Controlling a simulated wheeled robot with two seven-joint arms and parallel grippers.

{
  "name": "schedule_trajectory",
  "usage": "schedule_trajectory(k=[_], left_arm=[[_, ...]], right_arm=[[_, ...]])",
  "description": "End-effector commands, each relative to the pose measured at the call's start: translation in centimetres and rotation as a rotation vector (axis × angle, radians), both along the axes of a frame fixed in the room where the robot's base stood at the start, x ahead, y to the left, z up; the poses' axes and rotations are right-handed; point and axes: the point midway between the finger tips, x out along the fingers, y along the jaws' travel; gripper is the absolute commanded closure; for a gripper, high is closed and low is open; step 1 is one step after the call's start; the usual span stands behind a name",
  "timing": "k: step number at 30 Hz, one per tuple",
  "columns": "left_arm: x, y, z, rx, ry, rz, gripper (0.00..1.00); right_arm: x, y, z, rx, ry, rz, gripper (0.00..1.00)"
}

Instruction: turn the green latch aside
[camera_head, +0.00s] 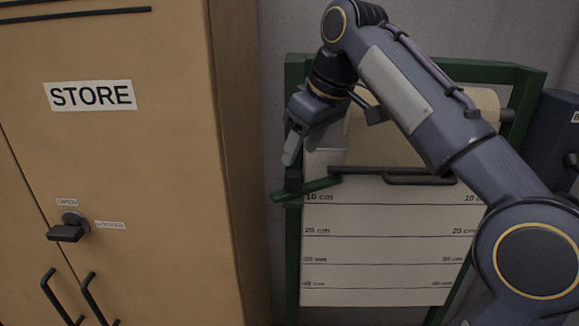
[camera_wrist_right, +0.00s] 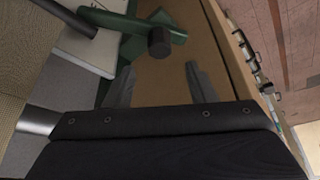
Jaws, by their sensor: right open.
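The green latch (camera_head: 307,190) is a short flat bar on the left post of a green frame (camera_head: 292,250), tilted slightly up to the right in the head view. A dark round knob (camera_head: 293,181) stands on it near the post. My right gripper (camera_head: 291,157) is just above the knob, apart from it as far as I can see. In the right wrist view the latch (camera_wrist_right: 127,26) and its knob (camera_wrist_right: 159,42) lie beyond the fingertips, and the right gripper (camera_wrist_right: 159,78) is open and empty. My left gripper is not in view.
The frame holds a white sheet (camera_head: 385,250) with centimetre lines, a dark bar (camera_head: 420,180) and a tan roll (camera_head: 480,100). A tan STORE cupboard (camera_head: 110,180) with a dark turn handle (camera_head: 66,232) stands close on the left. A dark blue box (camera_head: 553,135) is at the right edge.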

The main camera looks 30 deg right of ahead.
Motion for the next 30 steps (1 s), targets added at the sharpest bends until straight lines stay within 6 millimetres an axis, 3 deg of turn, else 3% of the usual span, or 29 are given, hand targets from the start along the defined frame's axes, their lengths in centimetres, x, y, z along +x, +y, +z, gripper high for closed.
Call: schedule_trajectory(k=[4,16,27,30], left_arm=[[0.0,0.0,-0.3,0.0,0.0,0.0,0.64],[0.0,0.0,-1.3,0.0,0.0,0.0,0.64],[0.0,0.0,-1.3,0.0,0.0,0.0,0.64],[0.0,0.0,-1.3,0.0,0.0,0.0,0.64]], right_arm=[[0.6,0.1,-0.8,-0.003,0.003,0.005,0.5],[2.6,0.9,-6.2,-0.001,0.002,0.003,0.5],[2.9,1.0,-6.9,-0.001,0.0,0.002,0.5],[2.9,1.0,-6.9,-0.001,0.0,0.002,0.6]])
